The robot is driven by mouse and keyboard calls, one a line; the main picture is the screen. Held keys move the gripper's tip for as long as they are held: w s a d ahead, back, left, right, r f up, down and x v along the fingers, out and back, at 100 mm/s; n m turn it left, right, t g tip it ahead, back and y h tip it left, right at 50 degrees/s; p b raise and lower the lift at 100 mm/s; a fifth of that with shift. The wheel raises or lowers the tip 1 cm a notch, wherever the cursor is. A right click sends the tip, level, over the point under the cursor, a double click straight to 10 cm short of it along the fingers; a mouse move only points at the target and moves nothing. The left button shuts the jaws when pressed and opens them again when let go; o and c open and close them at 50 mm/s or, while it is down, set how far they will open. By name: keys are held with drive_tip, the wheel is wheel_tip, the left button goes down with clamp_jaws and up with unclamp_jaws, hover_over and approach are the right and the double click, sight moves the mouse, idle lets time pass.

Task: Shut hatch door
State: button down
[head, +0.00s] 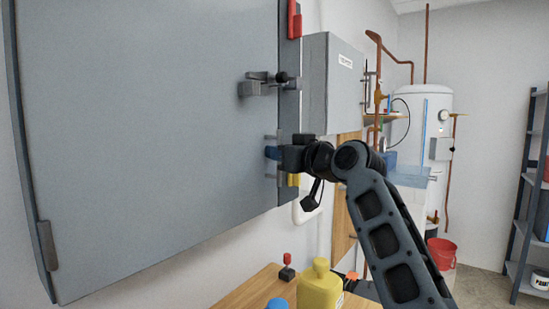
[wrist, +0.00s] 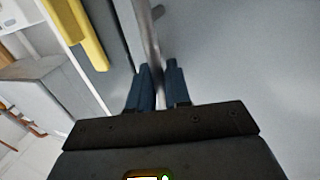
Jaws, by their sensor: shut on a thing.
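The hatch door (head: 150,130) is a large flat grey panel filling the left of the head view, with a hinge (head: 47,246) at its lower left edge. In the wrist view its grey face (wrist: 255,55) fills the right side. A slim metal handle bar (wrist: 148,35) stands off near the door's right edge. My gripper (head: 272,153) has its blue fingers on both sides of this bar and is shut on it; the fingers also show in the wrist view (wrist: 160,88). The door looks near its frame (head: 289,120), but I cannot tell whether a gap is left.
A metal latch (head: 262,85) sits above the handle at the door edge. Red (head: 294,20) and yellow (head: 294,180) pieces are on the frame. A grey wall box (head: 333,85) stands close right. Below, a wooden table (head: 240,292) holds a yellow bottle (head: 320,292).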

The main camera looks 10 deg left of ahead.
drive_tip(key=shift+a, duration=0.25)
drive_tip(key=c, duration=1.3)
unclamp_jaws()
drive_tip(key=shift+w, duration=0.1)
drive_tip(key=shift+c, duration=0.2)
drive_tip(key=shift+a, duration=0.1)
drive_tip(key=v, duration=0.8)
drive_tip(key=shift+b, duration=0.35)
